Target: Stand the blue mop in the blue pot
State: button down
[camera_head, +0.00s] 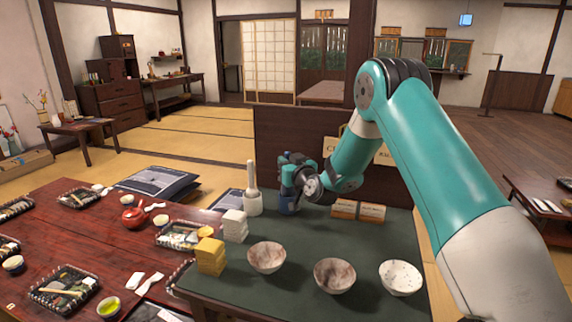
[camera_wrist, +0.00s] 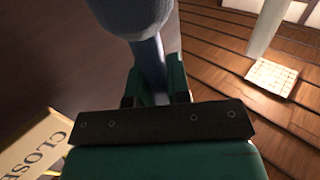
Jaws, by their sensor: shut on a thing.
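My gripper (camera_head: 292,178) is over the far part of the green-topped table (camera_head: 230,290). In the wrist view my gripper (camera_wrist: 155,92) is shut on the narrow blue shaft of the blue mop (camera_wrist: 150,60). A wide, rounded blue part of the mop fills the top of that view. In the head view the blue pot (camera_head: 288,207) shows just below my gripper, partly hidden by it. Whether the mop's lower end is inside the pot cannot be told.
A white pot with a white upright stick (camera_head: 252,198) stands close on the left. White blocks (camera_head: 235,226), yellow blocks (camera_head: 210,257) and three bowls (camera_head: 334,276) are nearer. Small wooden boxes (camera_head: 345,209) stand right, before a dark panel (camera_head: 285,135). The table's middle is clear.

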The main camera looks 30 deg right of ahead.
jog(key=shift+f, duration=0.15)
jog(key=c, duration=1)
grip_release()
